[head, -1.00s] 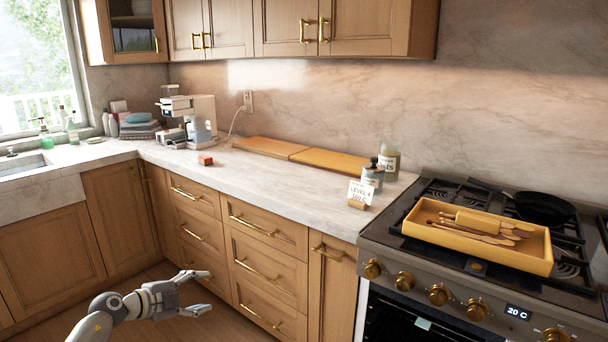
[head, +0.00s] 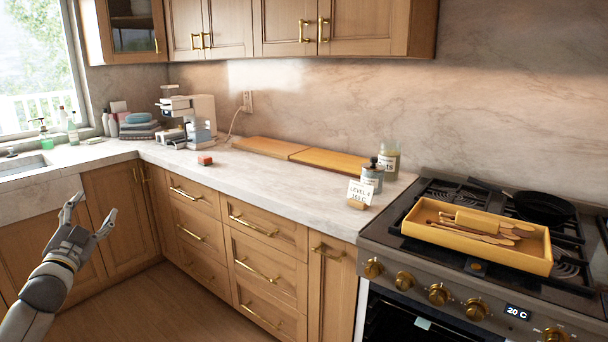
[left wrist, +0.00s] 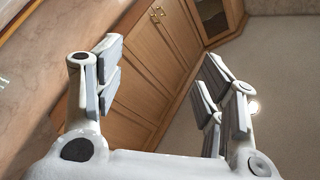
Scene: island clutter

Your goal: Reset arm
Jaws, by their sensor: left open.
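My left gripper (head: 90,212) is in the lower left of the head view, in front of the cabinets below the sink. Its two fingers are spread apart and point up, with nothing between them. In the left wrist view its open fingers (left wrist: 165,95) frame the upper cabinets (left wrist: 150,60) and the ceiling. My right gripper is in neither view.
The counter (head: 245,180) runs along the wall with a red block (head: 205,160), a coffee machine (head: 195,115), wooden boards (head: 330,160) and jars (head: 372,175) on it. A yellow tray (head: 490,259) of utensils sits on the stove (head: 400,262). The floor (head: 160,305) is clear.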

